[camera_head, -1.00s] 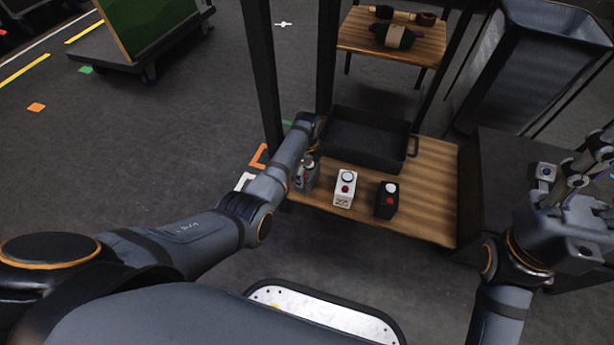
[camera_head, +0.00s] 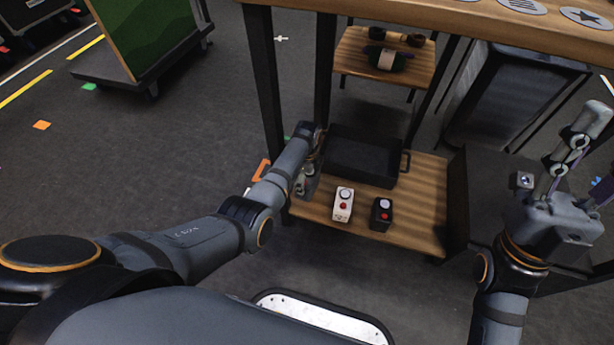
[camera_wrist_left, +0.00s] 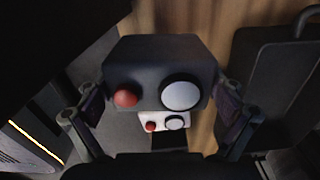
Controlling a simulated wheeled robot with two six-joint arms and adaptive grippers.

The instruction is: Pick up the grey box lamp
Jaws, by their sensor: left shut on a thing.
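The grey box lamp (camera_wrist_left: 150,60), with a red button and a round white lamp on its face, fills the middle of the left wrist view. My left gripper (camera_wrist_left: 165,105) is shut on it, with one finger at each side. In the head view my left gripper (camera_head: 307,180) is at the left end of the low wooden shelf and partly hides the grey box. I cannot tell how far the box is above the shelf. My right gripper (camera_head: 570,160) is at the right, away from the boxes; its finger state is unclear.
A white box lamp (camera_head: 342,204) and a black box lamp (camera_head: 381,214) stand on the wooden shelf (camera_head: 425,195). A black tray (camera_head: 362,160) lies behind them. Dark table legs (camera_head: 262,80) rise beside my left arm. A wooden tabletop (camera_head: 430,14) overhangs above.

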